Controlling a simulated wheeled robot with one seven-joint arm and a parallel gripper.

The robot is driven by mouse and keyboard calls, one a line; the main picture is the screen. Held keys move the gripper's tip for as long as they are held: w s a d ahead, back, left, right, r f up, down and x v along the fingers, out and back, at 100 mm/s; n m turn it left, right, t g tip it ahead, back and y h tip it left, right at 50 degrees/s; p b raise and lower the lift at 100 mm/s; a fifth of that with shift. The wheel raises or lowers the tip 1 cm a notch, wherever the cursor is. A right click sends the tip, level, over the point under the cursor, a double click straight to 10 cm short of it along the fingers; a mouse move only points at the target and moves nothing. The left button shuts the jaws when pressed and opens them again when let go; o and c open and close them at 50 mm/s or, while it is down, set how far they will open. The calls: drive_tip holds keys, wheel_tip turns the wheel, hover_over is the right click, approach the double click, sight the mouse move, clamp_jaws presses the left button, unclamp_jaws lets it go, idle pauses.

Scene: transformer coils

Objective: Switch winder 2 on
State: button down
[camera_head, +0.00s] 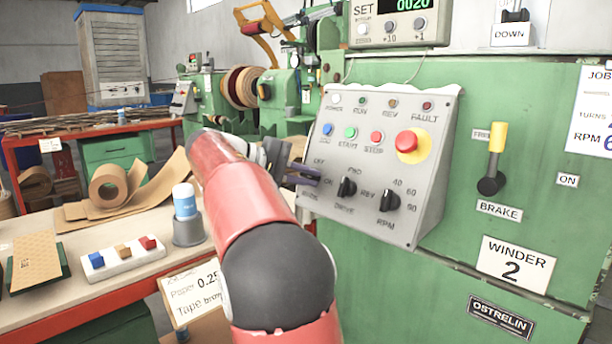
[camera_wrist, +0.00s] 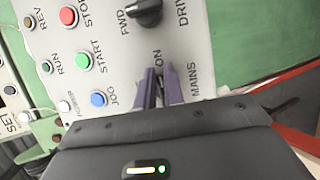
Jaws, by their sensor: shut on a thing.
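Winder 2's sloped grey control panel (camera_head: 375,165) stands on the green machine and fills much of the wrist view (camera_wrist: 215,50). My gripper (camera_head: 316,175) reaches its left edge, at the mains switch position. In the wrist view my gripper (camera_wrist: 160,74) has its two purple fingers close together between the ON and MAINS labels. It is shut on the mains switch, whose knob is largely hidden between the fingers, so its setting cannot be read. The black drive knob (camera_head: 347,187) and rpm knob (camera_head: 390,201) are to the right. The power lamp (camera_head: 336,99) looks pale.
A red emergency stop (camera_head: 407,141) on yellow and blue, green and red buttons sit above the knobs. A yellow-handled brake lever (camera_head: 497,138) is farther right. A bench (camera_head: 110,290) at left holds a glue bottle (camera_head: 184,201), paper rolls and coloured blocks.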

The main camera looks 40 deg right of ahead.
drive_tip(key=shift+w+f, duration=0.15)
drive_tip(key=shift+w, duration=0.1)
drive_tip(key=c, duration=1.7)
unclamp_jaws()
drive_tip(key=shift+o, duration=1)
drive_tip(key=shift+w, duration=0.1)
drive_tip(key=v, duration=0.7)
drive_tip(key=shift+a+p, duration=0.3)
drive_tip(key=shift+p, duration=0.05)
